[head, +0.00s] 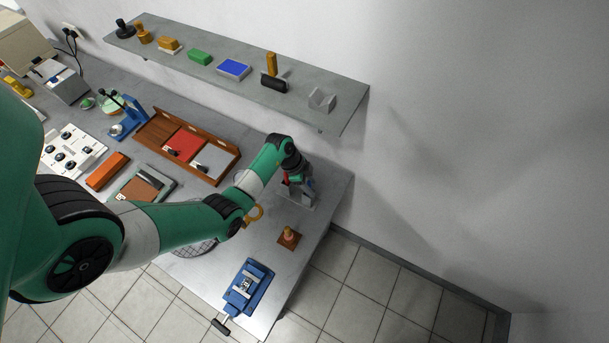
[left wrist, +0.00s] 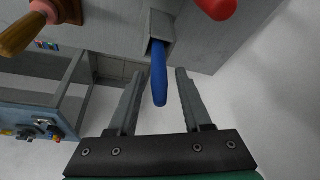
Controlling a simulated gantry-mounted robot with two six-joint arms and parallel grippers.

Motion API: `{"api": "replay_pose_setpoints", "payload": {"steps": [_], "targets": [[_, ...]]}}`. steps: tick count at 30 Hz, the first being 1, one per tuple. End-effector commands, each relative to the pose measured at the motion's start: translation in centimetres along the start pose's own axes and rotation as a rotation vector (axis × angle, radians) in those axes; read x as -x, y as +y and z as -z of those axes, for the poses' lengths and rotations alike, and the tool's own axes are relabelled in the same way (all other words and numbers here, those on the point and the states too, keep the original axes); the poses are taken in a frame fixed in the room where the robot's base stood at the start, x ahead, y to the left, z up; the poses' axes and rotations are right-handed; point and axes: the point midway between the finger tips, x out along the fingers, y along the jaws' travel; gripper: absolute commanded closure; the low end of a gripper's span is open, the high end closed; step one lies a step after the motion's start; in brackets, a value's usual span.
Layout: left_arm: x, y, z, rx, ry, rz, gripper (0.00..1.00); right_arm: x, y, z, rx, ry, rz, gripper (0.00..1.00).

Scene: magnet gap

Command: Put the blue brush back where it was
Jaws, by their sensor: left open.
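The blue brush shows in the left wrist view as a blue handle (left wrist: 159,88) sticking out of a grey, box-like holder (left wrist: 161,24). My left gripper (left wrist: 158,73) is open, with one finger on each side of the handle and visible gaps between. The brush's other end is hidden by the holder. In the head view my left gripper (head: 301,194) is low over the bench's right end, close to the wall, and mostly covers the brush there. My right gripper is in neither view.
A red rounded handle (left wrist: 216,6) is close by on the right in the wrist view. A wooden-handled tool (left wrist: 22,34) is at the left. A blue vise (head: 248,287) sits at the bench's front corner. A wall shelf (head: 215,69) with several small items hangs above.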

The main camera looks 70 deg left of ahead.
Motion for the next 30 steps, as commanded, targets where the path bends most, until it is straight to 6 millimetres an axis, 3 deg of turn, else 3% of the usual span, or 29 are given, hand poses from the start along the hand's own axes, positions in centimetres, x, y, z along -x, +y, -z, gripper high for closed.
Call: {"api": "replay_pose_setpoints", "payload": {"steps": [1,6,12,17,30], "targets": [[1.7,-0.1,0.2,0.001,0.001,0.003,0.51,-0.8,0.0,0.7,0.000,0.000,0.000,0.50],[5.9,-0.1,0.2,0.001,0.002,0.005,0.51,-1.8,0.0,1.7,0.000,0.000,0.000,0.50],[9.5,-0.1,0.1,0.001,0.001,0.003,0.51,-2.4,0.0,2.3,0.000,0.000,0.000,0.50],[10.4,0.0,0.0,0.000,0.000,0.000,0.51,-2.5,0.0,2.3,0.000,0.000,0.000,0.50],[10.3,0.0,0.0,0.000,0.000,0.000,0.51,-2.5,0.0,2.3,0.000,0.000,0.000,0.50]]}}
